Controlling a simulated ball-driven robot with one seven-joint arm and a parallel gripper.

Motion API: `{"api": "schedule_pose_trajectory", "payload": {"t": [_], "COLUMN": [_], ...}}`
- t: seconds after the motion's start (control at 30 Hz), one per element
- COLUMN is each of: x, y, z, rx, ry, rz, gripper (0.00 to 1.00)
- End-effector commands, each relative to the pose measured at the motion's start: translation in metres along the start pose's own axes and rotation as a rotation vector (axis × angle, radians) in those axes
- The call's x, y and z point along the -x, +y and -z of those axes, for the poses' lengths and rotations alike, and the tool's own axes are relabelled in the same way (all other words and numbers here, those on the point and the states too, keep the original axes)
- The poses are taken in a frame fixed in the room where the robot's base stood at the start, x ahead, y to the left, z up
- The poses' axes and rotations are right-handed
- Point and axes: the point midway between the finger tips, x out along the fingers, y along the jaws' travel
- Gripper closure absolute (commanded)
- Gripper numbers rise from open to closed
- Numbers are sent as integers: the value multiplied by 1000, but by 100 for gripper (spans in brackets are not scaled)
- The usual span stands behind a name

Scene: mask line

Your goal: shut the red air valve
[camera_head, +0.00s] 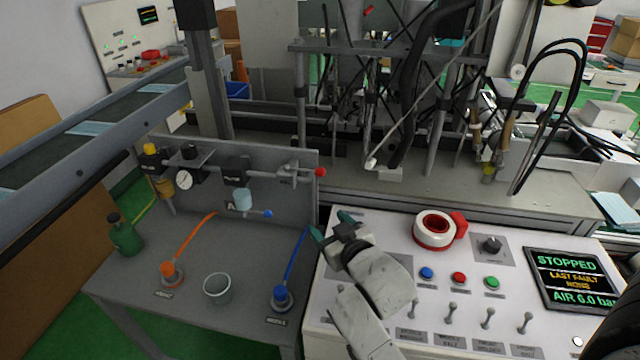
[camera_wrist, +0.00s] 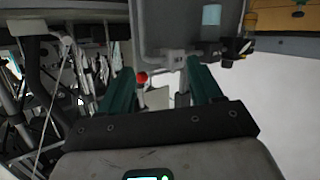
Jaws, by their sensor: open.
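The red air valve shows as a red knob (camera_head: 320,172) at the right end of the grey pipe, by the right edge of the upright grey panel. My gripper (camera_head: 331,226) is open and empty, below and slightly right of the knob in the head view, above the seam between side table and console. In the wrist view the red knob (camera_wrist: 142,78) appears between my teal fingers (camera_wrist: 160,68), nearer the left one, and looks beyond them. No contact shows. The valve body is small and hard to make out.
A gauge (camera_head: 184,180) and a small blue knob (camera_head: 268,213) are on the panel. Orange and blue hoses, a grey cup (camera_head: 217,288) and a green bottle (camera_head: 124,234) are on the side table.

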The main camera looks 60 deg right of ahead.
Motion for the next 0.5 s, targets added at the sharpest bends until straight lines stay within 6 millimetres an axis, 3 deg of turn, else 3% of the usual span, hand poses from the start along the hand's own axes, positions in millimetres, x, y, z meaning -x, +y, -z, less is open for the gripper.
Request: {"api": "schedule_pose_trajectory", "payload": {"t": [0.2, 0.5], "x": [-6, -18], "y": [30, 38], "z": [28, 44], "rx": [16, 25], "ry": [198, 259], "rz": [-76, -92], "gripper": [36, 36]}}
